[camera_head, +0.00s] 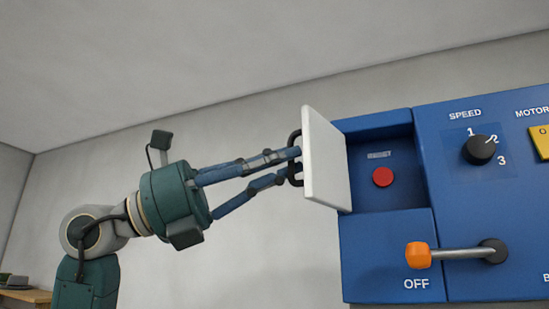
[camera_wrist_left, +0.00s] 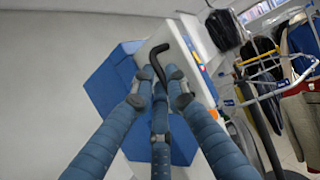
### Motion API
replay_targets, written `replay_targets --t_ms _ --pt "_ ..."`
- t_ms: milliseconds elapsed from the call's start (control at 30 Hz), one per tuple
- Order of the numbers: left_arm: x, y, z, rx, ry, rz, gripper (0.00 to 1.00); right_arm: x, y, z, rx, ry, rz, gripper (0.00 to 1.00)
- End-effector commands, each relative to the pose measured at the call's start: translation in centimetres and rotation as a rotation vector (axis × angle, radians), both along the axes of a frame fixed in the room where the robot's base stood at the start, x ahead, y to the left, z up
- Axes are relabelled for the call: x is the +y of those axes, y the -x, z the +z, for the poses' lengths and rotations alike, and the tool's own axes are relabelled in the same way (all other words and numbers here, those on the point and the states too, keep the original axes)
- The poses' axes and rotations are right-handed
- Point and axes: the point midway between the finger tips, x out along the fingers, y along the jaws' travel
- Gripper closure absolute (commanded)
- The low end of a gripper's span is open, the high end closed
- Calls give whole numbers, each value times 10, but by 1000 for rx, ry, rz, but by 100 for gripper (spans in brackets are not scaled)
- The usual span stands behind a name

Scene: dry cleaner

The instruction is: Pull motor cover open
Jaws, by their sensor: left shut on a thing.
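The motor cover (camera_head: 325,160) is a white panel standing swung out from the blue control box (camera_head: 390,255), at the left edge of a recess with a red button (camera_head: 383,177). A black handle (camera_head: 295,158) is on the cover's left face. My left gripper (camera_head: 290,165) is shut on this handle, its blue fingers reaching in from the left. In the left wrist view, the fingers (camera_wrist_left: 160,92) close around the black handle (camera_wrist_left: 158,62), with the white cover (camera_wrist_left: 168,42) behind it. My right gripper is not in view.
The box carries a black speed knob (camera_head: 479,149), a yellow motor panel (camera_head: 541,141) and an orange-tipped lever (camera_head: 418,255) marked OFF, below the recess. Hanging clothes (camera_wrist_left: 299,75) show in the left wrist view.

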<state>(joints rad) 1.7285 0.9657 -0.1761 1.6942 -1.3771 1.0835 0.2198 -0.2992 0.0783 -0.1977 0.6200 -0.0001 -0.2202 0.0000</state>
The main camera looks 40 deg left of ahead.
Motion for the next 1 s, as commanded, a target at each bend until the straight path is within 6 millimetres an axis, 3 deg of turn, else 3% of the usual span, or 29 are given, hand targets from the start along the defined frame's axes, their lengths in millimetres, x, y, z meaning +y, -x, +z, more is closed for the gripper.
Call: replay_targets --t_ms 100,133,167,1000 --pt "2 -4 2 2 9 5 100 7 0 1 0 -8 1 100" --pt "2 -4 2 2 9 5 83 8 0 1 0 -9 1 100" --pt "2 -3 2 2 9 4 78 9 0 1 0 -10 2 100" --pt "6 3 -3 3 2 3 78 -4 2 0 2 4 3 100"
